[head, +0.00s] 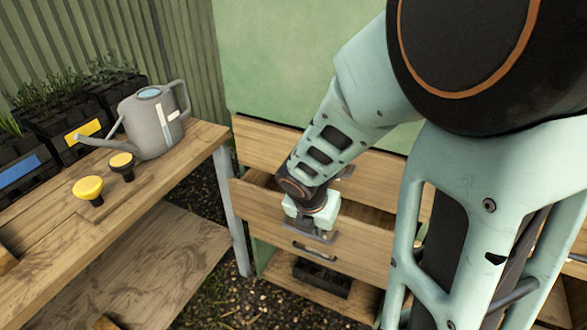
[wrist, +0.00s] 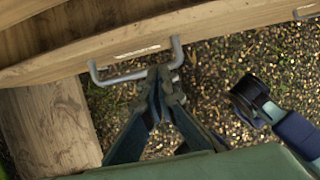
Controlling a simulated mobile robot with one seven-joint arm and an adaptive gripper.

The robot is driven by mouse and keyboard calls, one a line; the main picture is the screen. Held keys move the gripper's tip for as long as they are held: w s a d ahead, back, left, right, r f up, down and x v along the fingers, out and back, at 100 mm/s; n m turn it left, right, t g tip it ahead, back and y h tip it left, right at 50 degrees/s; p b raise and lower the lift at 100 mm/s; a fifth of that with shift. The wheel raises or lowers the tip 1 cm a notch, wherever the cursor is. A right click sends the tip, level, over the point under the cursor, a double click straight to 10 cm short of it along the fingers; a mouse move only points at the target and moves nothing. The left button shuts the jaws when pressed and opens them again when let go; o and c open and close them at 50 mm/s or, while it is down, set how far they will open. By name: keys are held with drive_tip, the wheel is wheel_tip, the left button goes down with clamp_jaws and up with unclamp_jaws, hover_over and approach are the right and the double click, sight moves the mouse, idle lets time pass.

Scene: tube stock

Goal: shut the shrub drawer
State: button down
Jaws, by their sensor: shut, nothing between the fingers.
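A wooden drawer (head: 260,207) in the cabinet stands pulled open, its hollow showing behind the front. In the wrist view its front (wrist: 60,68) crosses the upper left and carries a grey bar handle (wrist: 118,79) and a small pale label too small to read. I cannot read whether it says shrub. My gripper (wrist: 166,76) is shut and empty, its fingertips at the right end of the handle; I cannot tell if they touch it. In the head view my gripper (head: 314,236) is in front of the drawer front, partly hidden by my wrist.
A wooden bench (head: 180,160) at left holds a grey watering can (head: 155,120), two yellow-topped items (head: 88,188) and plant trays (head: 55,120). A black tray (head: 322,278) sits on the cabinet's low shelf. Gravel (head: 215,295) lies open between bench and cabinet.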

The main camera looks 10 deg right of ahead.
drive_tip(key=shift+w+d+r, duration=0.1)
drive_tip(key=shift+w+d, duration=0.5)
drive_tip(key=shift+w, duration=0.2)
drive_tip(key=shift+w+d+r, duration=0.1)
drive_tip(key=shift+w+d, duration=0.45)
drive_tip(key=shift+w, duration=0.2)
